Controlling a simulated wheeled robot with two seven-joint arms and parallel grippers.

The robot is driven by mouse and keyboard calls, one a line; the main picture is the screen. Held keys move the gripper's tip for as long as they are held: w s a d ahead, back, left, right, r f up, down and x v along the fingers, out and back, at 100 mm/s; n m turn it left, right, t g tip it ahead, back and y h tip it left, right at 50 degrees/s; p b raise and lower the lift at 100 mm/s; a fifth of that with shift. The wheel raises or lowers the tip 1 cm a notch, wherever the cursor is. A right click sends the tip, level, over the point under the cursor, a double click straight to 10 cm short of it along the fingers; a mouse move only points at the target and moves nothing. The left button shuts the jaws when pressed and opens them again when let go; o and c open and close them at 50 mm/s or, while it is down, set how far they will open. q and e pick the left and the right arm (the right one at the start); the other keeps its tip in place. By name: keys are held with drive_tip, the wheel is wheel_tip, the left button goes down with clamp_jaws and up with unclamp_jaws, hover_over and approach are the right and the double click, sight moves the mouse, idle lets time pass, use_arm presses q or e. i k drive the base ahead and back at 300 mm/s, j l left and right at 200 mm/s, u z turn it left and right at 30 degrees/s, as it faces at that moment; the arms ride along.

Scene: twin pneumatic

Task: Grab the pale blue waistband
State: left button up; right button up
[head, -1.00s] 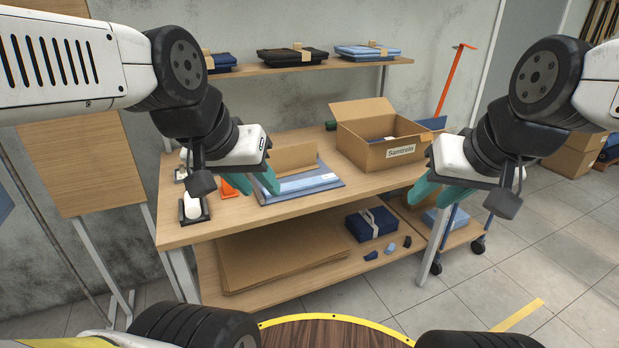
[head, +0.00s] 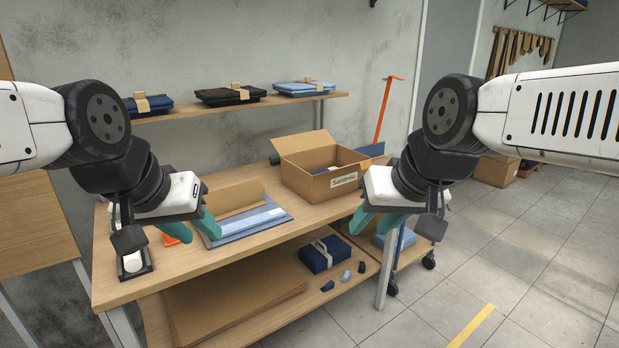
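No piece is clearly recognisable as the waistband. A pale blue strip (head: 250,220) lies flat on a blue-grey sheet (head: 284,219) on the table, beside my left gripper. A folded pale blue garment (head: 304,90) with a tan tag lies on the wall shelf, and a pale blue item (head: 392,240) lies on a low cart, partly hidden. My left gripper (head: 193,228) is open, its teal fingers apart, in front of the sheet's left side. My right gripper (head: 379,222) is open in front of the table's right end. I see nothing in either gripper.
An open cardboard box (head: 310,185) stands on the table (head: 130,287). A white object in a dark tray (head: 134,265) is near the left edge. Below lie a dark blue bundle (head: 318,262), flat cardboard (head: 220,300) and small dark and blue pieces (head: 346,276).

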sight(233, 228)
drive_tip(key=i+j+u, duration=0.35)
drive_tip(key=i+j, duration=0.45)
